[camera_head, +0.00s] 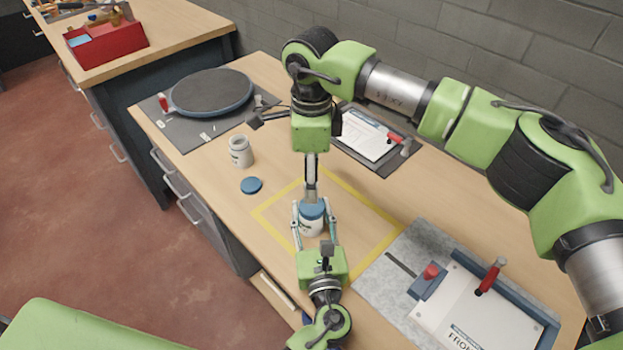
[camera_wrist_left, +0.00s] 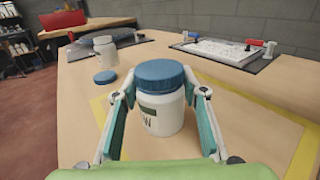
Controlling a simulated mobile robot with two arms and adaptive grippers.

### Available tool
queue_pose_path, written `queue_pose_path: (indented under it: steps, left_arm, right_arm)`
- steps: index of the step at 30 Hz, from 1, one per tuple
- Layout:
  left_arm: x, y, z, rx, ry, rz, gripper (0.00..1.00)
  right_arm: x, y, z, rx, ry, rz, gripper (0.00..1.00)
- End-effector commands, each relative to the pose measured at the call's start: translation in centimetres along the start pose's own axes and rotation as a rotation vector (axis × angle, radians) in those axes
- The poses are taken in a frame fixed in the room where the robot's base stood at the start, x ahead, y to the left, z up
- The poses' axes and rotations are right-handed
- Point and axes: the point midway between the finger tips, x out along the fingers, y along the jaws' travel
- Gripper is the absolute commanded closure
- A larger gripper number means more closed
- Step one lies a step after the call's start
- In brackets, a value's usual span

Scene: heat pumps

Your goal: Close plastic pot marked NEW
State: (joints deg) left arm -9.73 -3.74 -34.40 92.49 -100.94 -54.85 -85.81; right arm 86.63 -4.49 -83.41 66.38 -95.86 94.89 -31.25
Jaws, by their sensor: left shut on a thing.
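The white plastic pot (camera_head: 312,223) stands upright inside the yellow taped square, with a blue lid (camera_wrist_left: 160,73) on its mouth. Its label (camera_wrist_left: 146,118) is partly hidden; a final "W" shows in the left wrist view. Whether the lid is screwed tight I cannot tell. My left gripper (camera_head: 315,226) is shut on the pot, one finger on each side of it. My right gripper (camera_head: 311,196) points down above the lid. It does not show in the left wrist view, so it seems clear of the lid. Its fingers appear edge-on, so their opening is unclear.
A second white pot (camera_head: 241,152) stands open at the left, with a loose blue lid (camera_head: 251,185) near it. A round dark plate (camera_head: 211,92), a clipboard (camera_head: 367,134) and a fixture board (camera_head: 480,310) lie around. A red box (camera_head: 106,42) sits on the far bench.

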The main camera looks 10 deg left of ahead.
Motion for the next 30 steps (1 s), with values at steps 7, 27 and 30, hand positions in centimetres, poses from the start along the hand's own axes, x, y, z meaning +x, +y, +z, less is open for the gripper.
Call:
queue_pose_path:
  steps: [7,27,30]
  left_arm:
    - [0.0,0.0,0.0,0.000,-0.001,0.000,1.00]
    - [0.0,0.0,0.0,0.000,-0.001,0.000,1.00]
    - [0.0,0.0,0.0,0.000,-0.001,0.000,1.00]
  right_arm:
    - [0.4,0.0,0.0,0.003,0.000,0.002,0.48]
    - [8.0,0.0,0.0,0.004,0.000,0.002,0.48]
    - [8.1,0.0,0.0,0.004,0.000,0.001,0.48]
